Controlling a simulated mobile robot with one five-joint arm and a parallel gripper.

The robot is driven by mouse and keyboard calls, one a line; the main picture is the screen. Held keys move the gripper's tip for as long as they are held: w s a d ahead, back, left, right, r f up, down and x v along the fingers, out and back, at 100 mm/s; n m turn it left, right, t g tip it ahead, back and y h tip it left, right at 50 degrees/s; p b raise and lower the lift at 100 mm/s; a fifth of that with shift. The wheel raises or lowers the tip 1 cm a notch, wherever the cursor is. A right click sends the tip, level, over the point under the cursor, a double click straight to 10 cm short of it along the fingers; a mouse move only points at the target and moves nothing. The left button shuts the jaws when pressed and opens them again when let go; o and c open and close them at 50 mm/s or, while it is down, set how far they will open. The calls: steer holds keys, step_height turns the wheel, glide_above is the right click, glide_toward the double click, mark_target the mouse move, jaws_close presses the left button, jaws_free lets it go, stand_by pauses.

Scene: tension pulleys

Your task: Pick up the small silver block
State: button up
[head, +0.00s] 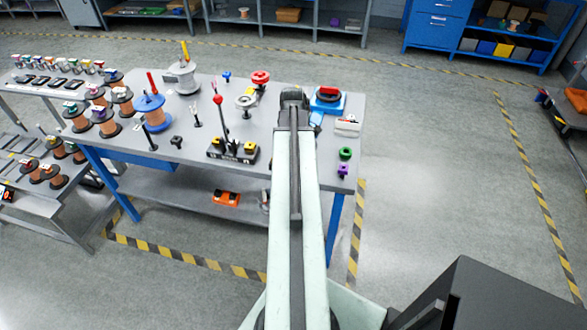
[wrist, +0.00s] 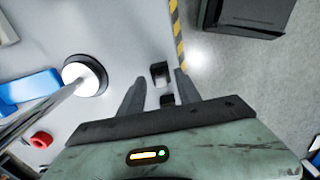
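A small silver block with dark parts (wrist: 160,70) stands on the grey table in the wrist view, close to the striped floor line past the table's edge. My gripper (wrist: 160,78) is open, with one finger on each side of the block in the picture. I cannot tell whether the fingers are level with it or still above it. A smaller dark piece (wrist: 167,100) shows nearer my palm, between the fingers. In the head view my arm reaches to the table's far side and its end (head: 293,97) hides the fingers; I cannot make out the block there.

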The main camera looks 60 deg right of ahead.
steer(key=shift+f, duration=0.15)
jaws_close()
step_height(320, 180, up, 10)
steer(key=p, duration=1)
